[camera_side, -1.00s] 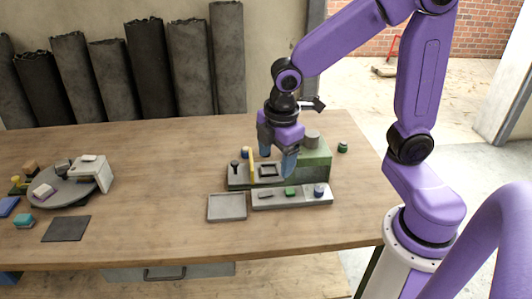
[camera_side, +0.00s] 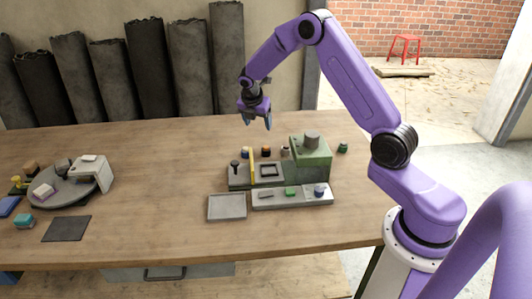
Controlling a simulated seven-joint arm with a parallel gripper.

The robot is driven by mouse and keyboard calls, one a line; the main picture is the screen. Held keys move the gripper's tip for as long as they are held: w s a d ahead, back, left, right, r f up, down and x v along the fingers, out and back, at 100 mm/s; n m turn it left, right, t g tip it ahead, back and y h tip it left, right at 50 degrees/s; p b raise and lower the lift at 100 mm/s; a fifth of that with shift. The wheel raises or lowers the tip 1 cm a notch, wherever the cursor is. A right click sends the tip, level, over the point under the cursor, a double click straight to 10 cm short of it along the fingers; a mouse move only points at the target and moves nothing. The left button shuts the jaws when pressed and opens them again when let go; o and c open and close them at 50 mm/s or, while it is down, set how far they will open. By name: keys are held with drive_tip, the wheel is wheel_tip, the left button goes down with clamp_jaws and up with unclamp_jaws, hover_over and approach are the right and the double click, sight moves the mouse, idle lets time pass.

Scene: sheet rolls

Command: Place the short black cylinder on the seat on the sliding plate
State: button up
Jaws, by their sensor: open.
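My gripper (camera_side: 257,122) is open and empty, with its blue fingers pointing down. It hangs in the air behind the green fixture, above the back part of the table. Below it, a small dark cylinder with an orange band (camera_side: 266,151) stands behind the fixture; it is too small to tell if this is the short black cylinder. The sliding plate (camera_side: 250,180) lies at the left of the green block (camera_side: 312,160). It bears a dark square frame that looks like the seat (camera_side: 269,170), with nothing seen in it, beside a yellow upright bar (camera_side: 252,168).
Another small cylinder (camera_side: 247,152) and a pale one (camera_side: 285,151) flank the banded one. A black knob (camera_side: 234,166) stands at the plate's left end. In front are a parts strip (camera_side: 305,196) and an empty grey tray (camera_side: 227,207). A round turntable (camera_side: 70,192) stands far left.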

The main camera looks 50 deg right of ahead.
hover_over(266, 147)
drive_tip(key=a, duration=0.3)
drive_tip(key=f, duration=0.7)
drive_tip(key=s+f, duration=0.1)
drive_tip(key=f, duration=0.3)
drive_tip(key=shift+a, duration=0.15)
drive_tip(key=shift+d+r+x, duration=0.1)
drive_tip(key=shift+d+x, duration=0.1)
drive_tip(key=shift+x, duration=0.7)
drive_tip(key=shift+d+r+x, duration=0.1)
drive_tip(key=shift+d+x, duration=0.05)
drive_tip(key=shift+x, duration=0.75)
drive_tip(key=shift+d+x, duration=0.2)
drive_tip(key=shift+x, duration=0.7)
drive_tip(key=shift+w+r, duration=0.1)
drive_tip(key=shift+w, duration=0.05)
clamp_jaws()
